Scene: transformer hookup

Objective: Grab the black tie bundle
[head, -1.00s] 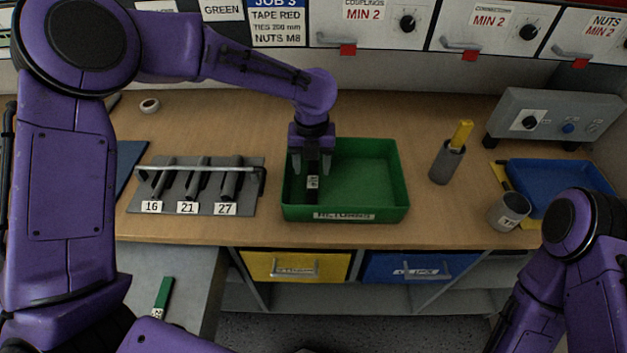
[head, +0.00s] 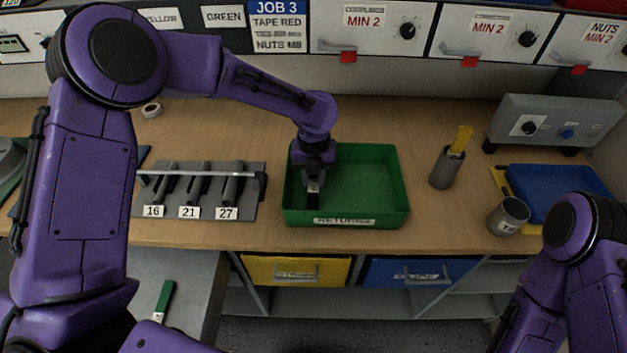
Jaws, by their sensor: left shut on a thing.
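The black tie bundle (head: 314,199) is a dark strip with a small pale label, at the left side of the green tray (head: 375,213) on the bench. My left gripper (head: 314,184) points down into the tray and is shut on the bundle near its label. The jaws and my wrist hide part of the bundle. I cannot tell whether the bundle touches the tray floor. My right arm shows at the lower right, but its gripper is out of view.
A rack (head: 245,209) with slots labelled 16, 21 and 27 stands left of the tray. To the right are a grey holder with yellow strips (head: 446,167), a grey cup (head: 508,216) and a blue tray (head: 560,190). The tray's right half is empty.

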